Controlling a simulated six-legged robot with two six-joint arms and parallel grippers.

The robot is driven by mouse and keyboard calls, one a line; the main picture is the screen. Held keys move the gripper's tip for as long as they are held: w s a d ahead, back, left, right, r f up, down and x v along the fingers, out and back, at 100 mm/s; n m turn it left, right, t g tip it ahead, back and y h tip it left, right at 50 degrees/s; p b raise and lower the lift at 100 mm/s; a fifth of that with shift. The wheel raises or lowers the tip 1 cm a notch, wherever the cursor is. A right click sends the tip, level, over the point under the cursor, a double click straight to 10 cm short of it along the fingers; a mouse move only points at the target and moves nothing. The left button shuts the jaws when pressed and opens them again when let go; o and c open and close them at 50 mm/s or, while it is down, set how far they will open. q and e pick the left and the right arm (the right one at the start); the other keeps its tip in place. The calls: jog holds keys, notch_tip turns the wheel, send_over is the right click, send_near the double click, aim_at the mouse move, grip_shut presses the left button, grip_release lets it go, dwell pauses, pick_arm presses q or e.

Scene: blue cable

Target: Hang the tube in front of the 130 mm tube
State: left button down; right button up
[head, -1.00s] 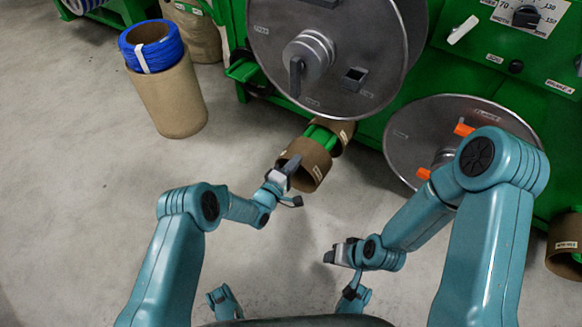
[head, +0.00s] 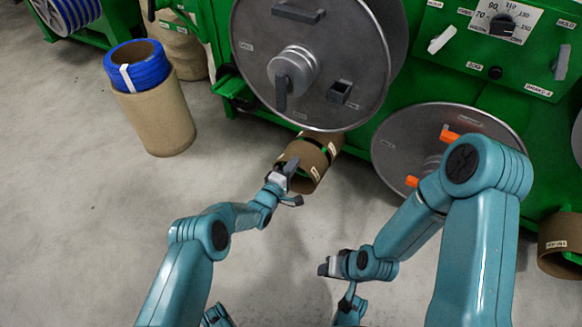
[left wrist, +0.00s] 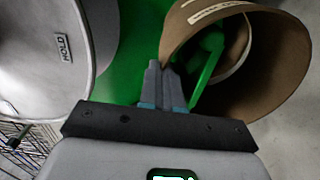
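A short brown cardboard tube (head: 297,153) is around a green arm low on the machine, in front of another brown tube (head: 334,139) on the same arm. The two tubes look close together or touching. My left gripper (head: 288,170) is at the near rim of the front tube. In the left wrist view, the fingers (left wrist: 164,80) are close together with the front tube's wall (left wrist: 275,80) running down between them. The green arm (left wrist: 208,60) shows inside that tube. My right gripper (head: 328,267) is low, apart from the tubes; its finger gap is unclear.
A large grey reel (head: 330,50) is above the tubes, and a smaller reel (head: 400,140) with orange handles is to their right. A tall brown tube (head: 155,120) with blue cable coil (head: 138,66) stands at left. Another brown tube (head: 562,235) is at far right.

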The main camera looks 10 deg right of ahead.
pick_arm(q)
jog(key=shift+x, duration=1.25)
dwell(1.5)
jog(key=shift+f, duration=0.5)
dwell(0.8)
jog(key=c, duration=0.7)
grip_release()
jog(key=shift+f, duration=0.2)
dwell(0.3)
jog(key=shift+s+a+p, duration=0.35)
jog(key=shift+s+p, duration=0.15)
jog(key=shift+p, duration=0.1)
dwell(0.9)
